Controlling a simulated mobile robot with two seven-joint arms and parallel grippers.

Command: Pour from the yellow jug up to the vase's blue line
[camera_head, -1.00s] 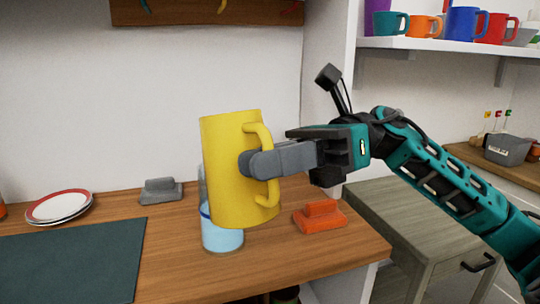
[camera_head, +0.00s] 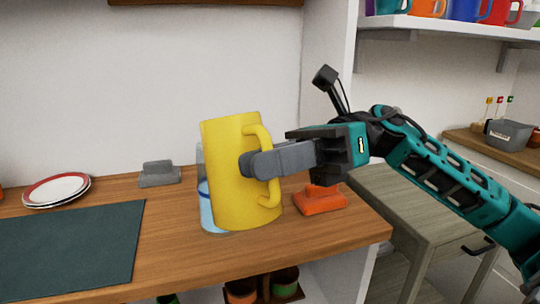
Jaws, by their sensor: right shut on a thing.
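The yellow jug (camera_head: 238,185) is held up at the middle of the head view, its top leaning a little to the left. My right gripper (camera_head: 252,164) is shut on the jug at its handle side. The clear vase (camera_head: 203,172) stands on the wooden counter behind the jug, which hides most of it. A strip of the vase's left side shows, with a dark blue line (camera_head: 203,190) and pale blue liquid (camera_head: 206,214) low down. I see no stream, and the jug's contents are hidden. My left gripper is out of view.
An orange block-like thing (camera_head: 320,204) sits to the right of the jug, a grey one (camera_head: 159,178) to the left. Stacked plates (camera_head: 57,190) and a dark mat (camera_head: 70,250) lie farther left. Coloured cups (camera_head: 467,9) stand on a shelf at upper right.

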